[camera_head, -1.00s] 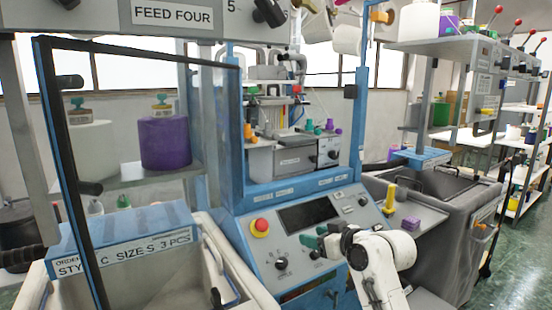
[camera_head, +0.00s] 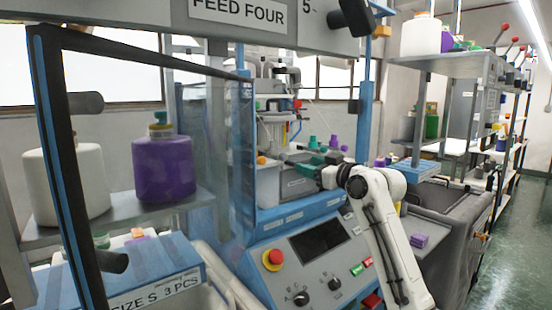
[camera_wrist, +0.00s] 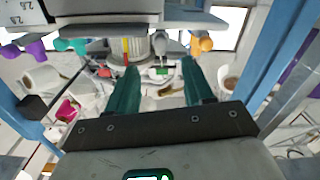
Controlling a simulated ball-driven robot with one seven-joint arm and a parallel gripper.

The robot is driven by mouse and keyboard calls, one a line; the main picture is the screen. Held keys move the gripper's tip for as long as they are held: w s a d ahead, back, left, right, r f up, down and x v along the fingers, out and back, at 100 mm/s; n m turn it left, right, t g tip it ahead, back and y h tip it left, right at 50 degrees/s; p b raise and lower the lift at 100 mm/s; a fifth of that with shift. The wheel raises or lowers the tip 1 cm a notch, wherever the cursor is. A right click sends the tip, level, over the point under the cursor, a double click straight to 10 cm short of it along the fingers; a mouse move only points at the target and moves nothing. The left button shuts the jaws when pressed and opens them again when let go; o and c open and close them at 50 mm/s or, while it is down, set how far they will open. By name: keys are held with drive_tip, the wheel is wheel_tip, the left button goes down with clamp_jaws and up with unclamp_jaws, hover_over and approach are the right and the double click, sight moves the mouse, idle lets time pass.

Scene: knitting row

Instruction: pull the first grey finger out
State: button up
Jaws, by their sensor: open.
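In the wrist view a grey finger (camera_wrist: 160,42) hangs from the edge of the machine head, its rounded end toward my gripper. An orange finger (camera_wrist: 205,43) is to its right; a teal finger (camera_wrist: 75,45) and a purple finger (camera_wrist: 36,47) are to its left. My gripper (camera_wrist: 160,65) is open and empty, its two green jaws pointing at the grey finger. The grey finger lies roughly midway between the jaw tips, apart from both. In the head view my gripper (camera_head: 308,160) is at the knitting machine, and the grey finger cannot be made out there.
A control panel with a red stop button (camera_head: 273,258) is below my arm. A clear guard (camera_head: 215,150) stands left of my gripper. A white ribbed cylinder (camera_wrist: 130,47) is close beside the grey finger. A grey bin (camera_head: 450,240) stands at the right.

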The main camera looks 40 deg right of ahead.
sight(286, 158)
drive_tip(key=w+p, duration=0.1)
drive_tip(key=w, duration=0.4)
drive_tip(key=w+p, duration=0.1)
drive_tip(key=w, duration=0.4)
drive_tip(key=shift+w+a, duration=0.2)
drive_tip(key=shift+w, duration=0.15)
drive_tip(key=shift+c, duration=0.4)
clamp_jaws()
